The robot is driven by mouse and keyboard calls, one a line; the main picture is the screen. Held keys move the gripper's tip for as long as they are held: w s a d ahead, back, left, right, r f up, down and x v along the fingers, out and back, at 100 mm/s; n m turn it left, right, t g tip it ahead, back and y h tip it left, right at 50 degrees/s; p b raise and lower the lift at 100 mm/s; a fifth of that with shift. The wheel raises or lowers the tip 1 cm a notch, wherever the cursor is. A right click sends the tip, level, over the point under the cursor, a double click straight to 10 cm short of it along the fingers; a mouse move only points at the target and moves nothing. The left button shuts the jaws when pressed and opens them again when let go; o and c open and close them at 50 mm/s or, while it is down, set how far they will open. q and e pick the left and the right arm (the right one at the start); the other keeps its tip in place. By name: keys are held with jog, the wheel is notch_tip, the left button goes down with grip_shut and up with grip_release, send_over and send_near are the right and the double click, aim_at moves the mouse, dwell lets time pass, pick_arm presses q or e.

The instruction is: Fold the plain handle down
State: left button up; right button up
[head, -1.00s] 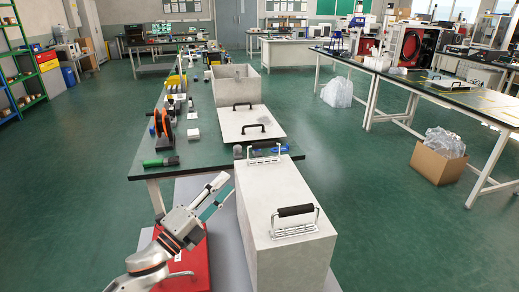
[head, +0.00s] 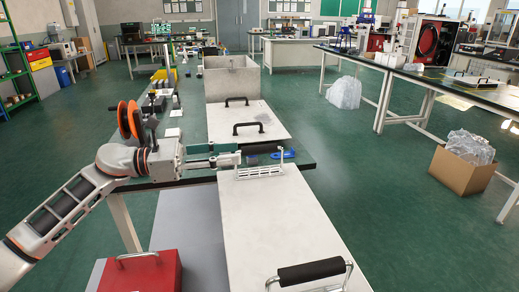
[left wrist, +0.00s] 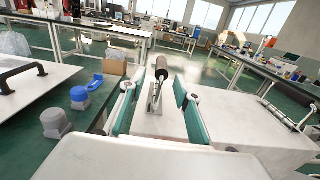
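A long pale grey case (head: 265,225) carries two raised handles. The far handle (head: 264,148) has a dark grip above a slotted metal bracket. The near handle (head: 311,270) has a black grip and stands up at the bottom edge of the head view. I cannot tell from looks which one is called plain. My left gripper (head: 238,155) is open and points right at the left end of the far handle. In the left wrist view the far handle (left wrist: 160,70) lies end-on between the spread teal fingers (left wrist: 158,92); no contact is clear. My right gripper is out of view.
A red box (head: 150,272) with a metal handle stands left of the case. A flat panel (head: 238,117) with black handles and an open grey bin (head: 231,82) lie beyond. A blue item (head: 284,154) lies just behind the far handle.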

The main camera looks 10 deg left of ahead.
aim_at(277, 148)
pick_arm(q)
jog(key=x, duration=0.7)
jog(key=shift+s+d, duration=0.1)
jog(key=shift+d, duration=0.1)
grip_shut()
